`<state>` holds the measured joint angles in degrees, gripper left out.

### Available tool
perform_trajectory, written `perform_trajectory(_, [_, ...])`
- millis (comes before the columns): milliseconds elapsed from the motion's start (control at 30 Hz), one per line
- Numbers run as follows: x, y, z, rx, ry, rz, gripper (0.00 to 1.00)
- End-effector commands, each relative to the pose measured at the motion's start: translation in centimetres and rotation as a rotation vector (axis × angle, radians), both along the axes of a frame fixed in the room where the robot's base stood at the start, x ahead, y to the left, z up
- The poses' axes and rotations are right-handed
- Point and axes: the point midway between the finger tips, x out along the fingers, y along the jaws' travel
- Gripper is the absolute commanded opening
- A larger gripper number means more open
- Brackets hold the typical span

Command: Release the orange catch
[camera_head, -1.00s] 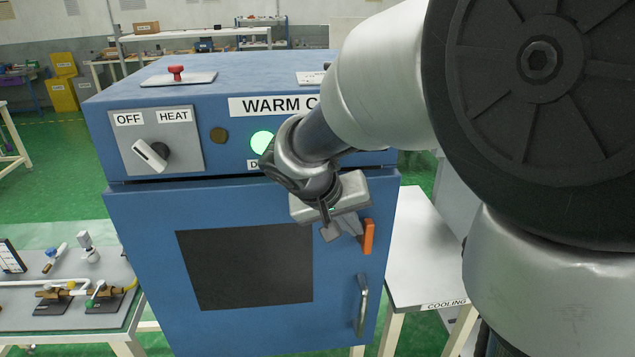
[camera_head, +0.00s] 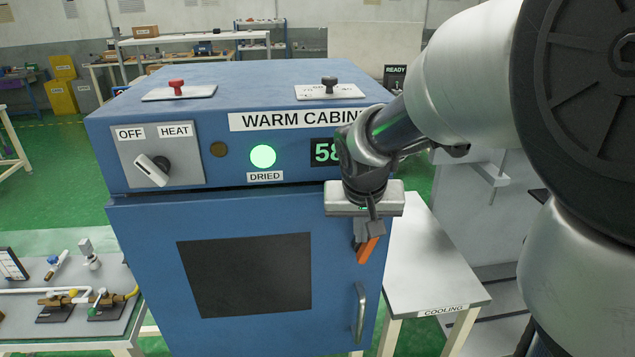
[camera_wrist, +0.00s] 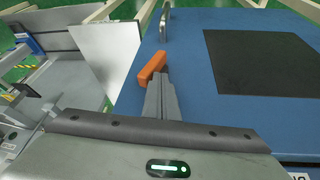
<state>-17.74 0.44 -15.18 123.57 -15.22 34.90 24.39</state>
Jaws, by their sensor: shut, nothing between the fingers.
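The orange catch (camera_head: 366,252) is on the right edge of the blue cabinet door (camera_head: 150,290), above the handle. It is tilted, its lower end leaning left in the head view. In the wrist view the catch (camera_wrist: 150,68) lies just beyond my fingertips. My gripper (camera_head: 365,238) is shut and empty, its fingers pointing down at the catch's upper part, which they partly hide. In the wrist view its closed fingers (camera_wrist: 161,84) are right beside the catch; I cannot tell whether they touch. The door looks closed.
A metal handle (camera_head: 361,312) is below the catch. A white table marked COOLING (camera_head: 430,270) stands close on the right. The cabinet's front panel has an OFF/HEAT knob (camera_head: 152,170) and a lit green DRIED lamp (camera_head: 263,156). A bench with fittings (camera_head: 70,325) is at left.

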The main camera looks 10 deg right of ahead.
Motion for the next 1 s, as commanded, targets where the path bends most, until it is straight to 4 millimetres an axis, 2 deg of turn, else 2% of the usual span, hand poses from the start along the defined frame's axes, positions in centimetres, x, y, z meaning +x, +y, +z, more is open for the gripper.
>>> perform_trajectory(100, [0.0, -1.1, 0.0, 0.112, -0.002, -0.014, 0.00])
perform_trajectory(1000, [0.0, -5.9, -2.3, 0.950, -0.001, -0.003, 0.00])
